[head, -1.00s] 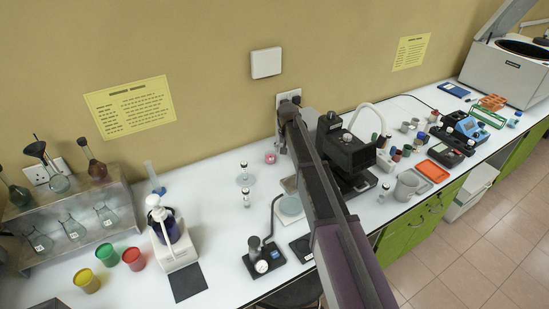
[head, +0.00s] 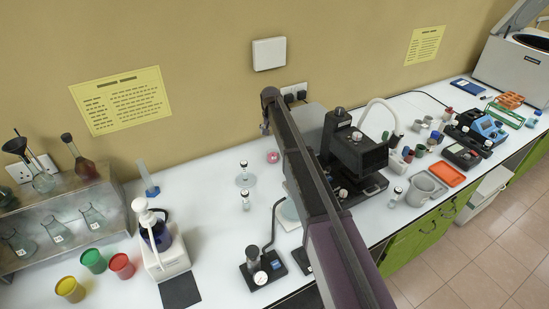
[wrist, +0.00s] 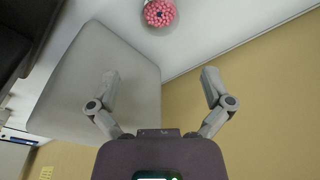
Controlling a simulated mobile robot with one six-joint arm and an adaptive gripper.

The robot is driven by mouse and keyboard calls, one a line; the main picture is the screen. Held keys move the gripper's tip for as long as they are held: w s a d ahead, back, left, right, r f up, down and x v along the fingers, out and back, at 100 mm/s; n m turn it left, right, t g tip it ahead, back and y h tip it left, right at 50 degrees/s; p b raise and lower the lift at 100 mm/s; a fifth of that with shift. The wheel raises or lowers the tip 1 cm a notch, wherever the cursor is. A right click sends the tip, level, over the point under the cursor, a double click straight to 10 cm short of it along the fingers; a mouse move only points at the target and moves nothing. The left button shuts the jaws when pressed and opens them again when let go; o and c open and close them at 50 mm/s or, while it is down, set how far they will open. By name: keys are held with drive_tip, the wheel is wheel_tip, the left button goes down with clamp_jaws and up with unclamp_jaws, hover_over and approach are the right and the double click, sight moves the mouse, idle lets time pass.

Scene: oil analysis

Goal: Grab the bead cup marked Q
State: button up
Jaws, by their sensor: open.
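A small clear cup of pink beads (head: 273,157) stands on the white bench near the wall, left of the microscope. In the wrist view the pink bead cup (wrist: 159,13) is at the top edge, partly cut off. I cannot read a Q on it. My gripper (wrist: 161,76) is open and empty, its two fingers spread wide. The cup lies beyond the fingertips, roughly in line with the gap between them, apart from both. In the head view my arm reaches toward the wall, and its end is behind and above the cup.
A black microscope (head: 352,158) stands right of my arm. A large grey panel (wrist: 105,85) is close to one finger, and the wall (wrist: 265,95) is beside the other. Two small vials (head: 246,200) stand left of the cup. Yellow, green and red cups (head: 121,265) are farther left.

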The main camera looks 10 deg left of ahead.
drive_tip(key=b, duration=0.9)
hover_over(273, 152)
drive_tip(key=s, duration=0.2)
drive_tip(key=f, duration=0.8)
drive_tip(key=shift+s+d+f, duration=0.15)
drive_tip(key=shift+d+f, duration=0.05)
drive_tip(key=shift+f, duration=0.15)
drive_tip(key=shift+f, duration=0.15)
wheel_tip(273, 152, down, 3)
drive_tip(key=b, duration=0.2)
drive_tip(key=shift+a+b, duration=0.15)
drive_tip(key=shift+b, duration=0.2)
drive_tip(key=shift+f+b, duration=0.95)
drive_tip(key=shift+b, duration=0.05)
drive_tip(key=c, duration=1.1)
